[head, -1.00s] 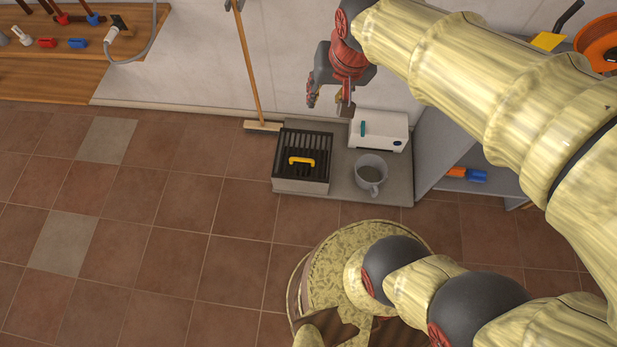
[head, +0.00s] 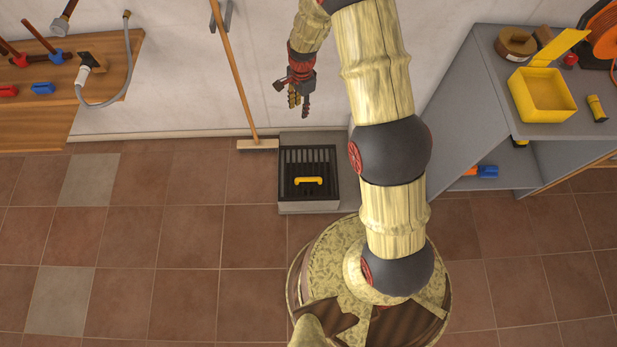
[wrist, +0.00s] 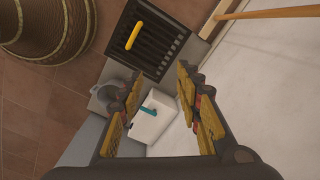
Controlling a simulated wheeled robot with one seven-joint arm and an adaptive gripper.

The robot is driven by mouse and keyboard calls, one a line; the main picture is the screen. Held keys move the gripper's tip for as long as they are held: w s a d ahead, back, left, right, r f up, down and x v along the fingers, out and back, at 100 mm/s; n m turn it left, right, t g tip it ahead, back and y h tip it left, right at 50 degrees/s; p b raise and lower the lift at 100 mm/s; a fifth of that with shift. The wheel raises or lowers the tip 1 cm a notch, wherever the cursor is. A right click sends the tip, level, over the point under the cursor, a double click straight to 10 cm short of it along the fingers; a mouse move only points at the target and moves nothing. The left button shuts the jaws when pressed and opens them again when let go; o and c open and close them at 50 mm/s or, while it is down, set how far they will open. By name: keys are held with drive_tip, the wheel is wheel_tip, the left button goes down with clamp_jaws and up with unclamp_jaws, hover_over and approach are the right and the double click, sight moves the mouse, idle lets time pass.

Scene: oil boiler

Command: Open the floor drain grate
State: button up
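The floor drain grate (head: 318,164) is a dark slatted cover with a yellow handle (head: 308,181) on a grey box-like drain near the wall. It lies flat in its frame. In the wrist view the grate (wrist: 165,35) and its yellow handle (wrist: 133,35) show at the top, beyond the fingertips. My gripper (head: 299,104) hangs above and behind the drain, close to the wall. In the wrist view my gripper (wrist: 160,78) has its fingers well apart with nothing between them; it is clear of the handle.
In the wrist view a white box (wrist: 153,117) and a grey mug (wrist: 115,83) stand beside the grate. A broom (head: 237,80) leans on the wall left of the drain. A grey shelf (head: 440,150) stands at right. Tiled floor (head: 180,240) at left is clear.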

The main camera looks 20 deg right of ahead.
drive_tip(key=s+f+m+b, duration=0.1)
drive_tip(key=s+f+m, duration=0.1)
drive_tip(key=f, duration=1.2)
drive_tip(key=s+f+m+g+b, duration=0.1)
drive_tip(key=s+f, duration=0.3)
drive_tip(key=f, duration=0.9)
drive_tip(key=s+f+m+g+b, duration=0.1)
drive_tip(key=s+f+m+b, duration=0.1)
drive_tip(key=f, duration=1.2)
drive_tip(key=shift+s+f+m+b, duration=0.35)
drive_tip(key=shift+s+m, duration=0.3)
drive_tip(key=shift+m, duration=0.25)
drive_tip(key=shift+c, duration=1.4)
clamp_jaws()
